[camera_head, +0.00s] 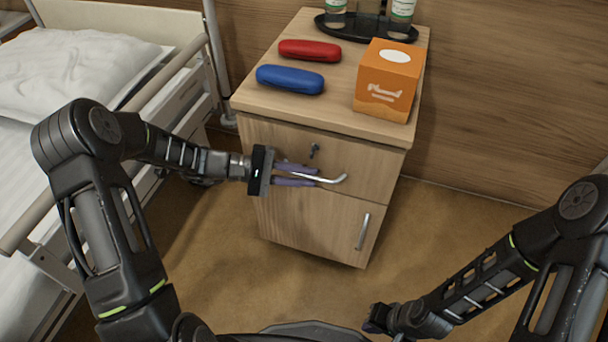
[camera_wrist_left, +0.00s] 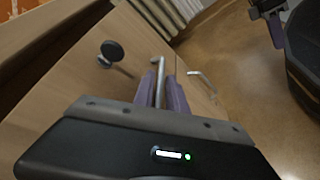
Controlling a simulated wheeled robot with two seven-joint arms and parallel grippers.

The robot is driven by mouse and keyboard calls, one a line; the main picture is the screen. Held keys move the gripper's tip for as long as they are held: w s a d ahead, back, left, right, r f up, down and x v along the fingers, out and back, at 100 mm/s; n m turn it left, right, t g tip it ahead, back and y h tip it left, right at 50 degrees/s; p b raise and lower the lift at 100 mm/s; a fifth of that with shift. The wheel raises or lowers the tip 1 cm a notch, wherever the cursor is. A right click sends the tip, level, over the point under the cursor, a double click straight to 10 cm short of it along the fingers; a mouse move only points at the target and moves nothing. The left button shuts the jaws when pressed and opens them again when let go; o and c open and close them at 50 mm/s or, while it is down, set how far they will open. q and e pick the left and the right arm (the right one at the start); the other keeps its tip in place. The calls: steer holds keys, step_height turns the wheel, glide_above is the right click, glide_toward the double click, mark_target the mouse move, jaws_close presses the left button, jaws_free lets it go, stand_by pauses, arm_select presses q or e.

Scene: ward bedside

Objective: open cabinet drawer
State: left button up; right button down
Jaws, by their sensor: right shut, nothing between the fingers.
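The wooden bedside cabinet (camera_head: 315,230) has an upper drawer (camera_head: 365,168) whose front looks flush with the body. The drawer's metal handle (camera_head: 335,180) lies between the purple fingers of my left gripper (camera_head: 296,175). In the left wrist view, the handle (camera_wrist_left: 160,80) runs between the fingers, which sit close along both sides and appear shut on it. Part of the handle is hidden by the fingers. A small lock (camera_head: 314,150) is above the handle. My right gripper (camera_head: 376,320) is low at the front, away from the cabinet, shut and empty.
On the cabinet top are a red case (camera_head: 310,50), a blue case (camera_head: 290,79), an orange tissue box (camera_head: 388,80) and a black tray (camera_head: 340,27) with bottles. The lower door has a vertical handle (camera_head: 363,231). A bed (camera_head: 75,65) stands left. Floor before the cabinet is clear.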

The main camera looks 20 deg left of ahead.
arm_select(q)
jaws_close()
steer(key=shift+s, duration=0.1)
arm_select(e)
steer(key=shift+s, duration=0.1)
stand_by(1.0)
